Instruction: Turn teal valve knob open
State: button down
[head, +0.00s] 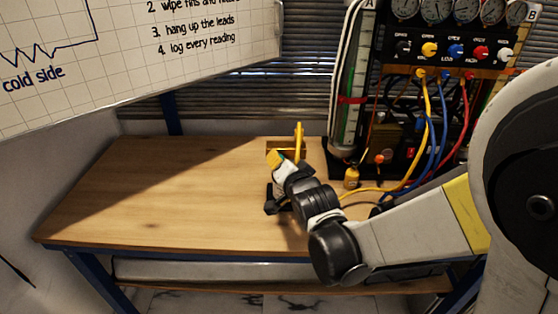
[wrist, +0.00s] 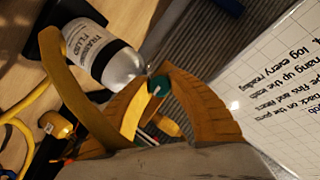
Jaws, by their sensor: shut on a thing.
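A teal valve knob (wrist: 159,86) with a white mark shows in the wrist view between my fingertips. My gripper (wrist: 160,80) has ochre ribbed fingers that converge on it, shut on it. The fingers cover part of the knob. In the head view my gripper (head: 277,158) is over the right part of the bench, and the knob cannot be made out there.
The wooden bench (head: 170,195) is clear on the left. A gauge panel (head: 440,60) with coloured hoses stands at the right. A yellow upright piece (head: 299,138) stands beside my gripper. A brass fitting (head: 351,177) is by the panel's base. A whiteboard (head: 130,60) hangs at left.

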jog(key=n+h+p, duration=0.1)
jog(key=n+h, duration=0.1)
jog(key=n, duration=0.1)
jog(key=shift+g, duration=0.3)
jog(key=n+h, duration=0.2)
jog(key=n, duration=0.1)
jog(key=shift+p, duration=0.4)
jog(key=n+h, duration=0.2)
jog(key=n, duration=0.1)
jog(key=shift+b, duration=0.3)
jog(key=n+h+b, duration=0.1)
jog(key=n+h, duration=0.1)
jog(key=n, duration=0.1)
dwell(0.4)
jog(key=c, duration=1.2)
grip_release()
jog(key=shift+d, duration=0.1)
jog(key=shift+t, duration=0.4)
